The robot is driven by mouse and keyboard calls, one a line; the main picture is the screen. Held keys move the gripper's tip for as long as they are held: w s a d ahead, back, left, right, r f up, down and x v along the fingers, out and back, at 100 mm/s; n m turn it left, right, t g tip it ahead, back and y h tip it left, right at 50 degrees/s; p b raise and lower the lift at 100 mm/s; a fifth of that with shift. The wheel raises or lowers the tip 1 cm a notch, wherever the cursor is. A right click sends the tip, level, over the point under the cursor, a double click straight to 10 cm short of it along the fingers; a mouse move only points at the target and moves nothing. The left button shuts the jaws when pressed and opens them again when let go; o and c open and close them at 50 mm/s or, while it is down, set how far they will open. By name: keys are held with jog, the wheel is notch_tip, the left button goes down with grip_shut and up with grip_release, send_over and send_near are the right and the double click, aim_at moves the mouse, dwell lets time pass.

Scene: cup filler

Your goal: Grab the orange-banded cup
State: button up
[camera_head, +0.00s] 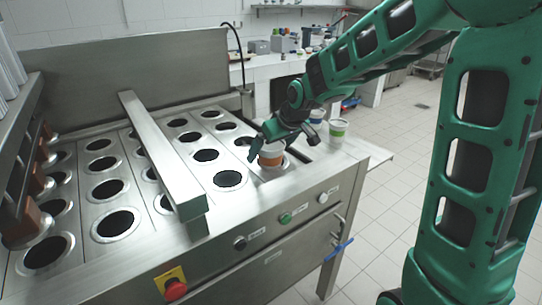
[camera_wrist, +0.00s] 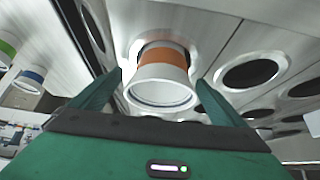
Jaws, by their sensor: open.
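The orange-banded cup (camera_head: 271,155) is white with an orange band and stands upright at a hole near the front right of the steel machine top. It also shows in the wrist view (camera_wrist: 163,80), between the fingers of my gripper (camera_wrist: 160,85). In the head view my gripper (camera_head: 263,143) is at the cup, with a finger beside it. The gripper is open, and I cannot tell whether either finger touches the cup. The cup's lower end sits at or in the hole.
A green-banded cup (camera_head: 338,130) and a blue-banded cup (camera_head: 316,117) stand to the right on the machine's edge. A steel bar (camera_head: 160,155) crosses the top at left. Many empty holes surround the cup. A red stop button (camera_head: 176,289) is on the front.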

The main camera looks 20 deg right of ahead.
jog(key=shift+w+f, duration=0.15)
jog(key=shift+f, duration=0.1)
jog(key=shift+c, duration=0.7)
jog(key=c, duration=1)
jog(key=shift+c, duration=0.5)
